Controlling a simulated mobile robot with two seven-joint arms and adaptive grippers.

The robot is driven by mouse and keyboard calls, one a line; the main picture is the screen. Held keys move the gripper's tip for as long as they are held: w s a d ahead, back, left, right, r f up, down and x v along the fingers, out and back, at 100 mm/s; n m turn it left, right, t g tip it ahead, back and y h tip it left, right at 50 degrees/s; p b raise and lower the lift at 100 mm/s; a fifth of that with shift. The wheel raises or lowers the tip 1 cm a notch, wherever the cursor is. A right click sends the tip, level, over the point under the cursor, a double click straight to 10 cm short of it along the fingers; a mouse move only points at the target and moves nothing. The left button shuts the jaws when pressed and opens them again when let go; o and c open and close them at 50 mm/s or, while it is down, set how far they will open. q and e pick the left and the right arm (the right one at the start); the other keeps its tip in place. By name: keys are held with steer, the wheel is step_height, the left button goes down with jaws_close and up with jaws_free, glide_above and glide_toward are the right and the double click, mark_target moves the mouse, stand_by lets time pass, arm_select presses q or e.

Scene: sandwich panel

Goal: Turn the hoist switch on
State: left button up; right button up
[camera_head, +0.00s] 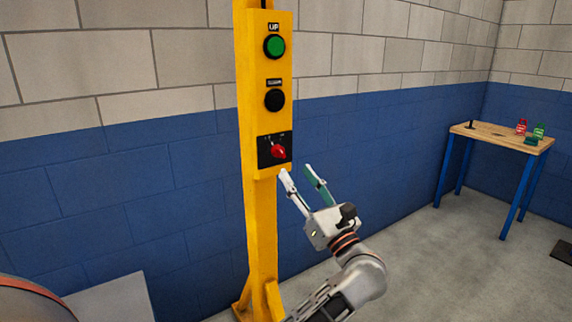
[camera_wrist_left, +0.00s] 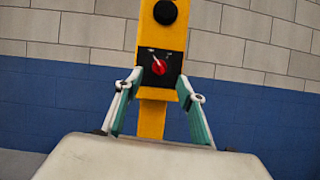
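The hoist switch is a red rotary knob (camera_head: 279,152) on a black plate (camera_head: 264,155), low on a yellow control post (camera_head: 254,110). The knob also shows in the left wrist view (camera_wrist_left: 158,68), with its handle tilted to the upper left. The plate's small markings are too small to read. My left gripper (camera_head: 297,170) is open and empty, just below and right of the knob in the head view. In the left wrist view its fingers (camera_wrist_left: 159,80) spread either side of the post, with the knob between and beyond the tips. My right gripper is not in view.
A green button (camera_head: 274,46) marked UP and a black button (camera_head: 274,100) sit above the switch. A wooden table (camera_head: 490,133) with blue legs and small red and green items stands far right. A blue and grey block wall is behind; the floor between is clear.

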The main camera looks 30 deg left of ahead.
mark_target(283, 157)
arm_select(q)
steer(key=shift+n+g+h, duration=0.3)
steer(key=shift+n, duration=0.4)
steer(key=x, duration=0.8)
steer(key=shift+w+a+f+p, duration=0.15)
steer(key=shift+w+a+p, duration=0.05)
steer(key=shift+p, duration=0.1)
steer(key=c, duration=1.1)
